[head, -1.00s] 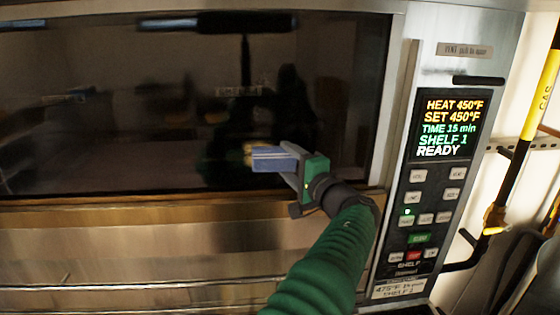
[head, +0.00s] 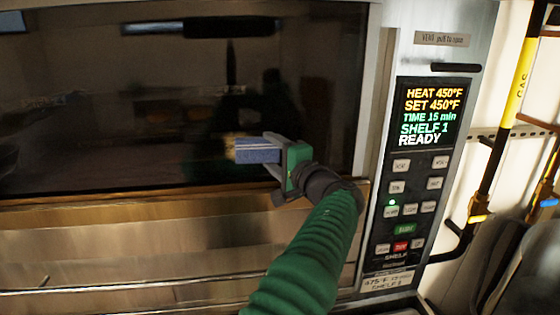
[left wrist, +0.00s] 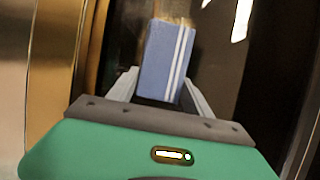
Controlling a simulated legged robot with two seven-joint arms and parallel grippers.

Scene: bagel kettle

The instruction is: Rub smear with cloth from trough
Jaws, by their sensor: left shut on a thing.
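My left gripper (head: 275,153) is shut on a folded blue cloth (head: 257,151) with pale stripes. The cloth sticks out to the left of the jaws, in front of the dark oven window (head: 90,110). A yellowish patch (head: 229,147) shows at the cloth's far end; I cannot tell whether it is the smear or a reflection. In the left wrist view the cloth (left wrist: 168,60) stands between the two fingers. I cannot tell whether the cloth touches the glass. No trough is in view. My right gripper is not in view.
The oven's control panel (head: 415,190) is to the right, with a lit display (head: 430,117) reading READY. A brassy ledge (head: 120,208) runs below the window. A yellow gas pipe (head: 520,80) stands at the far right.

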